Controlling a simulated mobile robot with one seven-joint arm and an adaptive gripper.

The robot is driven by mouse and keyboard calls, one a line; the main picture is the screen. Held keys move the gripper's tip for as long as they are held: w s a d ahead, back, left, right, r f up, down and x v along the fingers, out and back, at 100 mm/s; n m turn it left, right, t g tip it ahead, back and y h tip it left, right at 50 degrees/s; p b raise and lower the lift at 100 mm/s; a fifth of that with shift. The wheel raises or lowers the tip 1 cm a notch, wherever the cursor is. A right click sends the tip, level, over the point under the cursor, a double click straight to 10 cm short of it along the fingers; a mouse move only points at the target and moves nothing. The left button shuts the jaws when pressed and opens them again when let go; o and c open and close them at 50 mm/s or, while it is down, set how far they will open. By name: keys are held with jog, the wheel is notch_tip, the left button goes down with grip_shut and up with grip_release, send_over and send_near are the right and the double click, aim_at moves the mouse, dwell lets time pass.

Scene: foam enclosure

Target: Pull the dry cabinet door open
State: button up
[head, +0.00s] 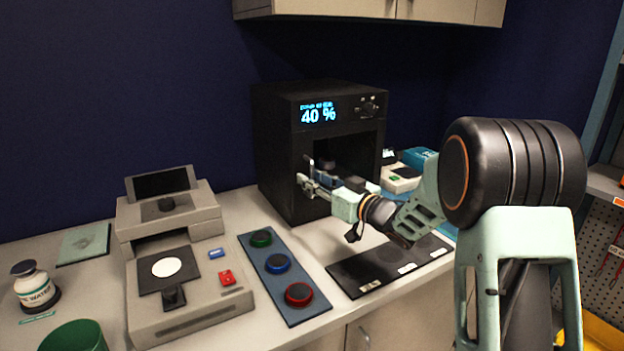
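The dry cabinet (276,150) is a black box at the back of the counter, with a lit "40 %" display on its upper front. Its door (362,140) shows as a dark front with a darker window area; it looks closed, but my gripper and wrist cover much of its lower part. My gripper (306,180) is at the left part of the cabinet front, its metal fingers pointing left near the door's left edge. The handle is not clearly distinguishable from the fingers. Whether the fingers are apart, or touch anything, is too small to tell.
A grey instrument (190,290) and a blue panel with green, blue and red buttons (277,263) stand left of the arm. A black mat (362,272) lies in front of the cabinet. Wall cupboards (420,10) hang above. A bottle (34,285) stands far left.

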jog(key=shift+w+a, duration=0.15)
grip_shut()
dwell(0.4)
